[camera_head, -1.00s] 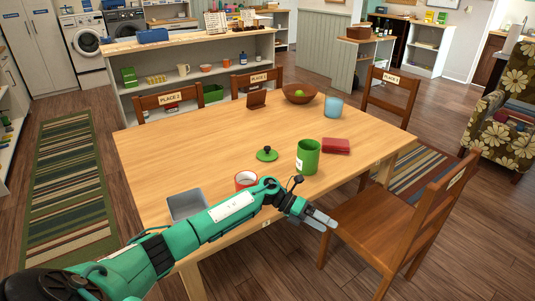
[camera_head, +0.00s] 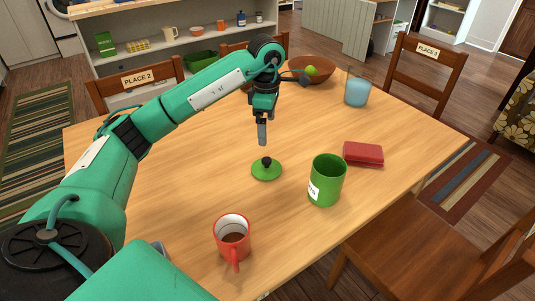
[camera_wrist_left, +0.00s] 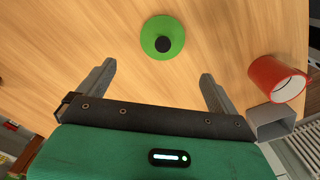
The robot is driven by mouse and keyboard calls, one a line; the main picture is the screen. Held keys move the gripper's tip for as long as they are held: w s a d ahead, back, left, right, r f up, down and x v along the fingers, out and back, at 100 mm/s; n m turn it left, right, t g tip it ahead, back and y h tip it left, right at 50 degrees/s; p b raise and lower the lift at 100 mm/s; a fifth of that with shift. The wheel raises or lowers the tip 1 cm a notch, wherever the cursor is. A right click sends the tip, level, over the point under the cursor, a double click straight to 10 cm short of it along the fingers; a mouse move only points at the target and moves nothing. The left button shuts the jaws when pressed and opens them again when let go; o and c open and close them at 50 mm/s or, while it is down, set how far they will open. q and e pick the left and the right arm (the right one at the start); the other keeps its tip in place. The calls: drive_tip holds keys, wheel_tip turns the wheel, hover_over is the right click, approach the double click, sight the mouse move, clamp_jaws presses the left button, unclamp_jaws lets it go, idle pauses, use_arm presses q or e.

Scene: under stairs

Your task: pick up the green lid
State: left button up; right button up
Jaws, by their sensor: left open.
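The green lid (camera_head: 266,170) lies flat on the wooden table, with a black knob on top. My left gripper (camera_head: 262,138) points down above the table, just behind and above the lid in the head view, apart from it. In the left wrist view the lid (camera_wrist_left: 162,38) shows ahead of the two spread fingers of my left gripper (camera_wrist_left: 157,82), with nothing between them. A green canister (camera_head: 327,181) stands upright to the right of the lid. My right gripper is not in view.
A red box (camera_head: 363,154), a blue glass (camera_head: 357,90) and a wooden bowl (camera_head: 312,72) are farther right and back. The table (camera_head: 180,197) is bare left of the lid.

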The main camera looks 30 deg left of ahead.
sight(267, 159)
use_arm(q)
wheel_tip(267, 159, down, 8)
drive_tip(key=shift+a+f, duration=0.15)
drive_tip(key=shift+s+d+f, duration=0.15)
drive_tip(key=shift+f, duration=1.15)
drive_tip(key=shift+s+d+f, duration=0.1)
drive_tip(key=shift+s+f, duration=0.05)
drive_tip(key=shift+f, duration=1.15)
drive_tip(key=shift+c, duration=0.5)
